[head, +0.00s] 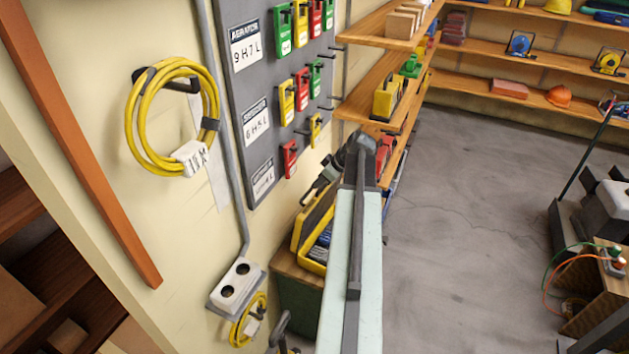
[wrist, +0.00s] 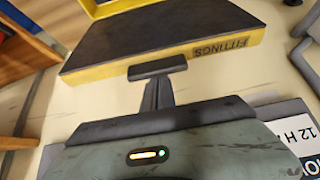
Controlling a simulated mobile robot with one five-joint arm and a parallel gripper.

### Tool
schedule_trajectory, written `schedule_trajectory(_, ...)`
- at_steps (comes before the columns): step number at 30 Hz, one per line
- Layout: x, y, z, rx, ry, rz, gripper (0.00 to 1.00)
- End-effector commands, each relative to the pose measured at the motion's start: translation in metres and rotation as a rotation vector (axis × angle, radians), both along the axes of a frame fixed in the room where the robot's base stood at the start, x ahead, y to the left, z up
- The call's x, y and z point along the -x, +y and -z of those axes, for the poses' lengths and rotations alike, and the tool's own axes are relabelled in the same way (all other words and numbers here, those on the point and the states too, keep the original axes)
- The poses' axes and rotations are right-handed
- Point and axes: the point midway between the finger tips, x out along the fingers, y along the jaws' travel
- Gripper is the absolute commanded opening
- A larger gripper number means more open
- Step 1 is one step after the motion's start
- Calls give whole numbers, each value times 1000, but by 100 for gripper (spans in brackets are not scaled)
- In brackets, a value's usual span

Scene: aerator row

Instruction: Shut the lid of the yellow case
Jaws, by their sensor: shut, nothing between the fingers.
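The yellow case (head: 313,266) stands open on a wooden-topped green cabinet by the wall in the head view, with blue and grey contents inside. Its lid (head: 309,219) is raised and leans toward the wall. My arm hides the case's right side. In the wrist view a yellow lid edge marked FITTINGS (wrist: 221,47) borders a dark panel. My gripper (wrist: 157,68) is shut and empty, its tip just at or in front of that edge; I cannot tell whether it touches. In the head view my gripper (head: 318,184) is just above the raised lid.
A grey board (head: 262,90) with coloured tags hangs on the wall above. A yellow cable coil (head: 140,125) hangs left, above a white socket box (head: 237,284). Wooden shelves (head: 365,95) stand behind the case. The grey floor (head: 465,200) to the right is open.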

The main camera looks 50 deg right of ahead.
Motion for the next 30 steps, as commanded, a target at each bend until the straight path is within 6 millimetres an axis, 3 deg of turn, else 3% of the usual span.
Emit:
schedule_trajectory(12,25,-5,2,-1,-1,1,0)
schedule_trajectory(16,25,-5,-1,-1,-1,1,0)
schedule_trajectory(30,54,-11,-46,-1,-1,2,0)
